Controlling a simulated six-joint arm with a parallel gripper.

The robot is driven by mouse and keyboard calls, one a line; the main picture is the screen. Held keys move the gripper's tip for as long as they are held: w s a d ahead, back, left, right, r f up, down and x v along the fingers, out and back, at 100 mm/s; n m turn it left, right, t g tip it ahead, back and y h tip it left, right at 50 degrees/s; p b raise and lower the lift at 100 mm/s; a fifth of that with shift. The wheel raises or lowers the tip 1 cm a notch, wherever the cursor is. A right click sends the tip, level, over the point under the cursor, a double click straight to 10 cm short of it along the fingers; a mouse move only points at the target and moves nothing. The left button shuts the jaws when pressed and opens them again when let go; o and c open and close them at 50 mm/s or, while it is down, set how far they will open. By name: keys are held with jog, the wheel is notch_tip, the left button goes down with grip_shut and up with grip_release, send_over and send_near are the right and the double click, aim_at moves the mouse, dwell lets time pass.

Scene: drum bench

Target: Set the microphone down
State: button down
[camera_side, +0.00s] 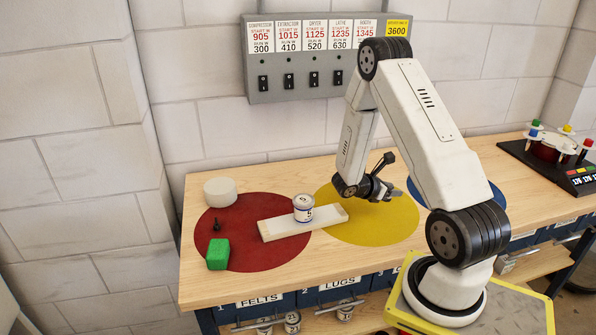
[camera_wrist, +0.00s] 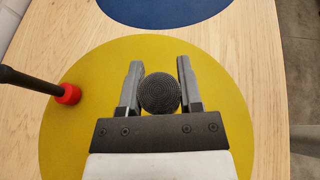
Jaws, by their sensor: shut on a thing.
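My gripper (camera_wrist: 159,80) is shut on the microphone (camera_wrist: 159,93). In the wrist view its round dark mesh head shows between the two grey fingers, over the yellow disc (camera_wrist: 75,130). The rest of the microphone is hidden below the head. In the side view my gripper (camera_side: 388,190) is low over the right part of the yellow disc (camera_side: 345,232). The microphone cannot be made out clearly there, and I cannot tell whether it touches the bench.
A black rod with a red end (camera_wrist: 67,93) is left of my gripper. A can (camera_side: 303,208) stands on a pale board (camera_side: 275,228) spanning the red and yellow discs. A green block (camera_side: 217,254) and white round piece (camera_side: 220,191) are at left. The blue disc (camera_wrist: 165,10) lies beyond.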

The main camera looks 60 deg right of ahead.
aim_at(387, 213)
jog(key=shift+f, duration=1)
jog(key=shift+f, duration=0.1)
jog(key=shift+f, duration=1.65)
jog(key=shift+f, duration=0.15)
jog(key=shift+c, duration=1.4)
grip_release()
jog(key=shift+r, duration=0.2)
jog(key=shift+v, duration=6)
